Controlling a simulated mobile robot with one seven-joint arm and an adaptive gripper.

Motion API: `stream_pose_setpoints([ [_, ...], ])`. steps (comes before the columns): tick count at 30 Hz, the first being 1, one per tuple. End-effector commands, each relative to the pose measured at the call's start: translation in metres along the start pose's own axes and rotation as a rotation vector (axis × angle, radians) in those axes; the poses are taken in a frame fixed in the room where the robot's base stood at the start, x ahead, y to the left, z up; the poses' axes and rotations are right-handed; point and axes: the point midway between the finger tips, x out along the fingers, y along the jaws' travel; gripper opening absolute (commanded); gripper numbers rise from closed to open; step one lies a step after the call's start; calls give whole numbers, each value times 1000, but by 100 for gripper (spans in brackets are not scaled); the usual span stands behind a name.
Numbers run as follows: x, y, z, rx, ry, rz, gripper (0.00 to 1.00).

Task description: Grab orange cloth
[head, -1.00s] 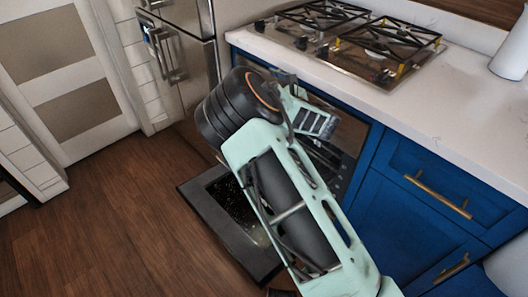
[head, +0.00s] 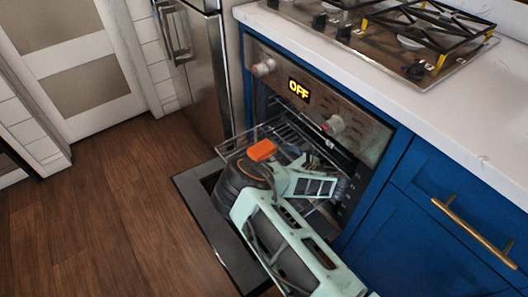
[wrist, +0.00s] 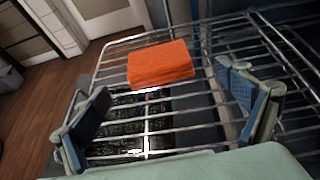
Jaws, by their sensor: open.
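The orange cloth (head: 261,150) is a small, thick, folded-looking rectangle. It lies on the wire rack (head: 234,150) that sticks out of the open oven. In the wrist view the cloth (wrist: 160,63) lies flat on the bars, ahead of my gripper (wrist: 168,95) and roughly between the lines of its two fingers. The fingers are wide apart with nothing between them. They show no contact with the cloth. In the head view my arm hides much of the rack, and the fingers are hard to make out.
The lowered oven door (head: 196,200) lies beneath the rack and my arm. The oven control panel (head: 318,100) reads OFF above the opening. Blue cabinets (head: 400,235) stand to the right, and a steel fridge (head: 200,75) to the left. The wooden floor (head: 95,220) at left is clear.

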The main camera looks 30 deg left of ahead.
Motion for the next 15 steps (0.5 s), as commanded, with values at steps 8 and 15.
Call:
stream_pose_setpoints([
  [8,27,2,-2,-2,-1,2,93],
  [15,60,3,0,-2,-1,1,93],
])
